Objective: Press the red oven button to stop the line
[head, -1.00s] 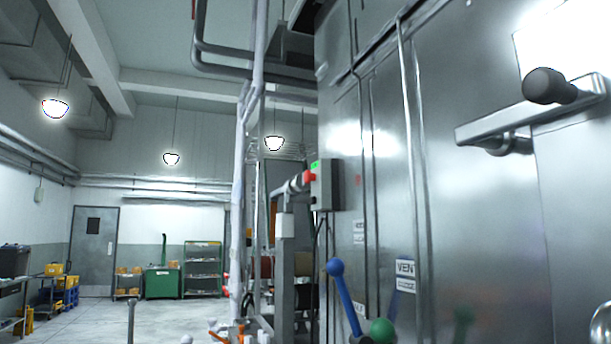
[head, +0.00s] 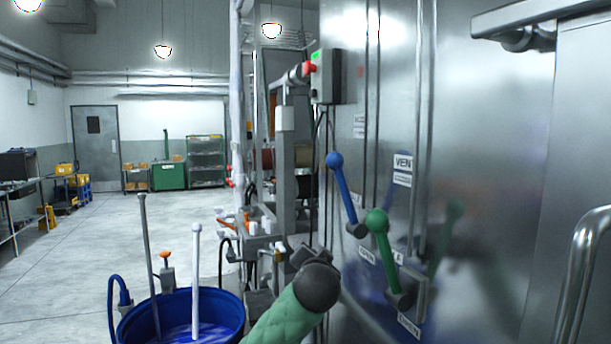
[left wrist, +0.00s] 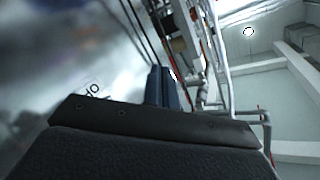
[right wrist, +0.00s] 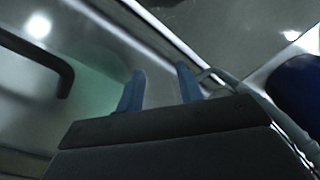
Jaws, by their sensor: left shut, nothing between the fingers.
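The red button (head: 310,68) sticks out from the left side of a grey control box (head: 331,76) with a small green light. The box is on the left edge of the steel oven (head: 480,150). I cannot make out the button in that view. My right gripper (right wrist: 160,75) shows only in its wrist view, open with an empty gap.
A blue lever (head: 343,190) and a green lever (head: 383,245) stick out below the box. A green sleeve-like thing with a dark round end (head: 318,285) is close in front. A blue tub (head: 232,322) stands lower left. The floor (head: 70,270) further left is clear.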

